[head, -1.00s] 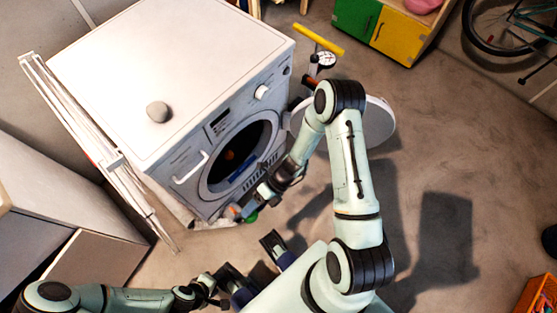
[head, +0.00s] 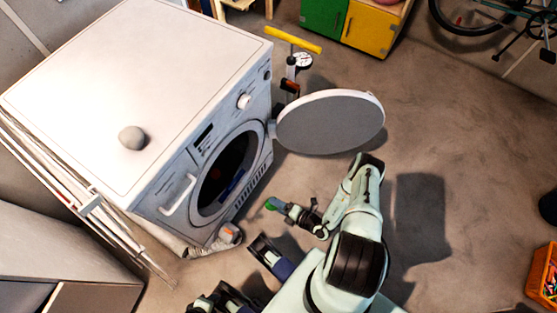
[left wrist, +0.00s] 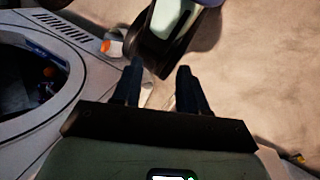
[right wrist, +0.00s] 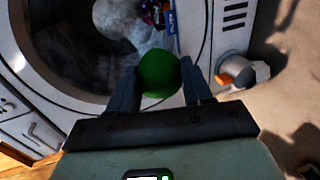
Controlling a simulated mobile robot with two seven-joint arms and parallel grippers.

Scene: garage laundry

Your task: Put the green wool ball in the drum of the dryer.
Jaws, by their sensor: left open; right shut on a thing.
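The green wool ball (head: 270,204) is between the fingertips of my right gripper (head: 276,206), in front of the dryer and to the right of its opening. In the right wrist view the shut fingers hold the ball (right wrist: 158,73), with the open drum (right wrist: 75,45) beyond it. The white dryer (head: 100,75) has its round door (head: 330,122) swung open to the right. Its dark drum (head: 222,178) holds reddish and blue items. My left gripper (left wrist: 158,85) is open and empty, pointing at the floor beside the dryer's front.
A grey ball (head: 132,137) lies on the dryer top. A small white and orange item (head: 230,233) is at the dryer's lower front. A folded white rack (head: 85,200) leans at its left. An orange crate (head: 543,276) stands at right. The floor at right is mostly clear.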

